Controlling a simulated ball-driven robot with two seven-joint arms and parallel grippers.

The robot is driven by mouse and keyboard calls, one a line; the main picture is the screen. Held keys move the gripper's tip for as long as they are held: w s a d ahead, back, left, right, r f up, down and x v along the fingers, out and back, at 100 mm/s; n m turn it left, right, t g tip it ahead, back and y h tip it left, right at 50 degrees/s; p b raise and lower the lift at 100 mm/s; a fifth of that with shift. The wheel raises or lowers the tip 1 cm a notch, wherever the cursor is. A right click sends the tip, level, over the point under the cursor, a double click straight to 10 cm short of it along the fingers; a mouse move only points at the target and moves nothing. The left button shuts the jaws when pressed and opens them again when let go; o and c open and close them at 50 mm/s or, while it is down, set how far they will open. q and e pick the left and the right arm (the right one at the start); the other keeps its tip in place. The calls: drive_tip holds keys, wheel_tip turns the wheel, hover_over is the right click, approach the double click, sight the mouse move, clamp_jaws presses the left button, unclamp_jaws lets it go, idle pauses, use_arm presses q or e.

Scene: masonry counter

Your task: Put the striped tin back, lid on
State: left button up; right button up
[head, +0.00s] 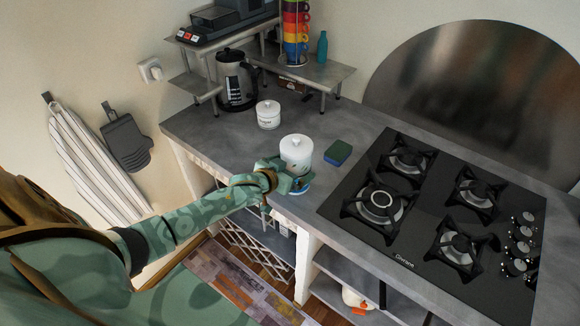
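A white round tin (296,158) with a knobbed lid (297,142) stands upright at the front of the counter, left of the hob. The lid appears to sit on top. My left gripper (294,182) is at the lower front of the tin and hides much of its lower part. A bit of blue shows below the gripper; I cannot tell whether it is a stripe of the tin. Whether the fingers are closed on the tin is not clear. My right gripper is not in view.
A white lettered jar (268,114) and a kettle (237,82) stand behind. A blue-green sponge (338,153) lies right of the tin. The gas hob (430,215) fills the right. A small metal shelf (310,73) holds stacked cups (295,30) and a teal bottle (322,47).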

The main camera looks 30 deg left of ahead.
use_arm(q)
drive_tip(key=shift+s+r, duration=0.1)
drive_tip(key=shift+r, duration=0.1)
drive_tip(key=d+p+v, duration=0.1)
drive_tip(key=p+v, duration=0.2)
drive_tip(key=v, duration=0.9)
drive_tip(key=s+a+f+g+y, duration=0.15)
drive_tip(key=s+f, duration=0.25)
drive_tip(key=f, duration=0.4)
drive_tip(key=s+f+g, duration=0.2)
drive_tip(key=s+f, duration=0.2)
drive_tip(key=f, duration=0.3)
drive_tip(key=s+f+g, duration=0.2)
drive_tip(key=s+f, duration=0.2)
drive_tip(key=f, duration=0.4)
drive_tip(key=s+d+f+m+g, duration=0.1)
drive_tip(key=s+d+f+g, duration=0.1)
drive_tip(key=s+f, duration=0.3)
drive_tip(key=s+d+f+m+g, duration=0.1)
drive_tip(key=s+d+f, duration=0.3)
drive_tip(key=s, duration=0.9)
drive_tip(key=s+d+f+m+g, duration=0.1)
drive_tip(key=s+d+f+g, duration=0.2)
drive_tip(key=s, duration=0.6)
wheel_tip(320, 180, down, 3)
drive_tip(key=shift+d+r+g, duration=0.15)
drive_tip(key=shift+d+g, duration=0.2)
drive_tip(key=shift+h, duration=0.25)
